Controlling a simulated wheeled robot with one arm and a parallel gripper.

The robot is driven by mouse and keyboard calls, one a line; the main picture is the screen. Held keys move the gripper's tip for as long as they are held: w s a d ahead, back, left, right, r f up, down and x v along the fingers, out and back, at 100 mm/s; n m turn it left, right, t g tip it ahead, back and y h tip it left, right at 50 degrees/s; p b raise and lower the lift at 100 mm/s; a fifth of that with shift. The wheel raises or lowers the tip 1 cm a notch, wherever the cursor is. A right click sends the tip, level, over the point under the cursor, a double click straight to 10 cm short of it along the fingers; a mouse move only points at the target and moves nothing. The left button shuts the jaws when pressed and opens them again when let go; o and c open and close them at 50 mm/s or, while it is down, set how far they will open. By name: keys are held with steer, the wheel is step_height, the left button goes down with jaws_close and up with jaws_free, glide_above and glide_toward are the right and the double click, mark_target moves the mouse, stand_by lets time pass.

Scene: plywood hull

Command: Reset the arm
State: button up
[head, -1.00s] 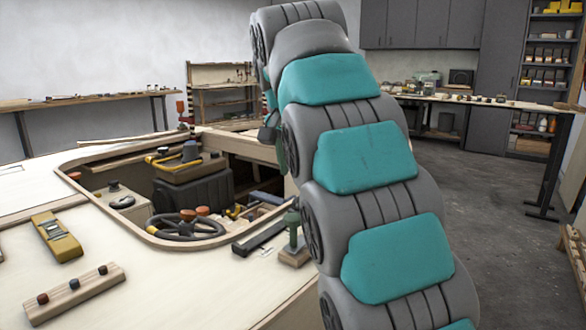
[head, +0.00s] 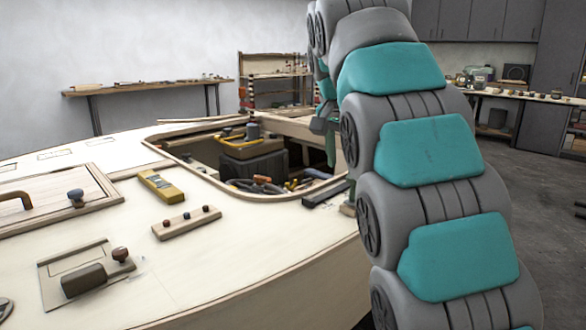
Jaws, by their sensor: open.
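My arm (head: 435,150), in grey and teal segments, rises through the right half of the head view and bends over at the top. A small dark grey part of my gripper (head: 322,125) shows at the arm's left side, above the far right of the hull opening. The arm's upper links hide most of it. What shows of it is open, with nothing seen in it.
The plywood hull deck (head: 215,245) fills the left and front. A yellow tool (head: 161,186), a wooden peg strip (head: 187,223) and a plate with a dark block (head: 83,280) lie on deck.

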steer(key=s+d+f+n+g, duration=0.1)
steer(key=s+f+n+g, duration=0.1)
steer(key=s+f, duration=0.8)
steer(key=s+d+f+n+g+y, duration=0.1)
steer(key=s+d+f+n+g, duration=0.1)
steer(key=s+f, duration=0.8)
steer(key=s+d+f+n+g, duration=0.2)
steer(key=s+f, duration=0.9)
steer(key=s, duration=0.8)
steer(key=shift+s+n+y, duration=0.3)
steer(key=shift+s+n, duration=0.1)
steer(key=shift+n, duration=0.4)
steer(key=shift+o, duration=0.4)
steer(key=shift+d, duration=0.1)
